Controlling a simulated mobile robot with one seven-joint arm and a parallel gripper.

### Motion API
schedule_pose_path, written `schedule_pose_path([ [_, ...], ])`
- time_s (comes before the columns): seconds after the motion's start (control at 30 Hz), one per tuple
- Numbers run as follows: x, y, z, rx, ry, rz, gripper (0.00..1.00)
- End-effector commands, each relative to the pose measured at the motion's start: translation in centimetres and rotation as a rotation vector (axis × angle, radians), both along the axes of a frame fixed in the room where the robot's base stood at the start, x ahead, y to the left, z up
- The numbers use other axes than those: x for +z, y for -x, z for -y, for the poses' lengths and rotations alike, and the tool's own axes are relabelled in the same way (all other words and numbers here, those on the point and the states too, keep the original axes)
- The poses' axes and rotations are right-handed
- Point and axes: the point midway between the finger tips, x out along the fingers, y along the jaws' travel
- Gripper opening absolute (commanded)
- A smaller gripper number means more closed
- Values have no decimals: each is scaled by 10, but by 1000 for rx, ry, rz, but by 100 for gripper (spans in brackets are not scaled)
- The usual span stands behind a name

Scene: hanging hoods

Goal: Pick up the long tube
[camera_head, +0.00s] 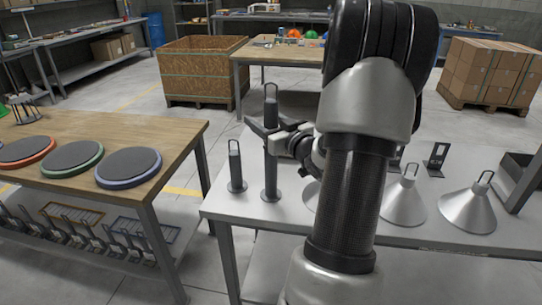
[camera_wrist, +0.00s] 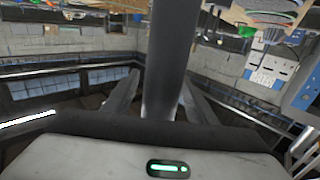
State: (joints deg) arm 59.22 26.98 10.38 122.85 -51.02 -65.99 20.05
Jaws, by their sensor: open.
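The long tube (camera_head: 270,172) stands upright on a round base near the left end of the grey table, with a loop at its top. A shorter tube (camera_head: 236,168) with a similar loop stands just left of it. My gripper (camera_head: 264,128) is at the upper part of the long tube, coming from the right. In the wrist view the long tube (camera_wrist: 172,50) shows as a grey post between the two spread fingers of my gripper (camera_wrist: 162,84). The gripper is open. Whether a finger touches the tube, I cannot tell.
Cone-shaped hoods (camera_head: 467,209) with loops stand on the right of the grey table (camera_head: 270,221); my arm hides part of another. A dark bracket (camera_head: 436,159) stands behind them. A wooden table (camera_head: 180,128) with round discs (camera_head: 129,167) is at left, across a gap.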

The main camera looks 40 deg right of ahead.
Motion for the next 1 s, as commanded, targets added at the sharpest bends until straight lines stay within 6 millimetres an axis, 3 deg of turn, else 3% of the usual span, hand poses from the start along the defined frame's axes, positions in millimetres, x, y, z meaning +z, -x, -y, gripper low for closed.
schedule_pose_path([
  [0.2,0,0,0,0,0,0,49],
  [0.5,0,0,0,0,1,0,0],
  [0.87,2,0,0,0,2,3,0],
  [1.0,14,0,0,1,6,6,0],
])
